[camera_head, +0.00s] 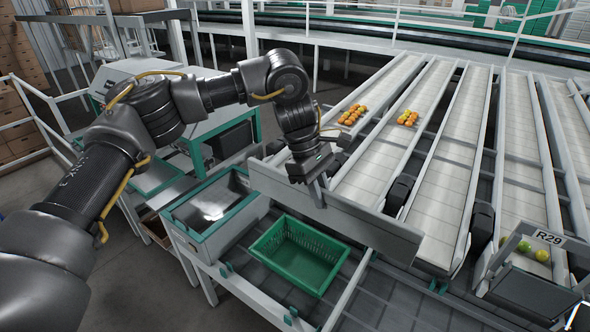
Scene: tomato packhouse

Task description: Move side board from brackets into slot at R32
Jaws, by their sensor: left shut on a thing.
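The side board is a long grey board (365,222), held on edge and running from the middle of the view down to the right. My left gripper (316,188) is shut on its upper edge, left of the board's middle. The board hangs across the near ends of the left conveyor lanes, above and behind the green crate; I cannot tell whether it touches anything. Small green brackets (437,287) show on the frame below. My right gripper is not in view.
An empty green crate (298,256) sits on the near bench beside a grey bin with a green rim (212,204). Sloping conveyor lanes (452,165) carry tomatoes (407,117) in places. A white railing (38,120) and stacked cartons stand at the left.

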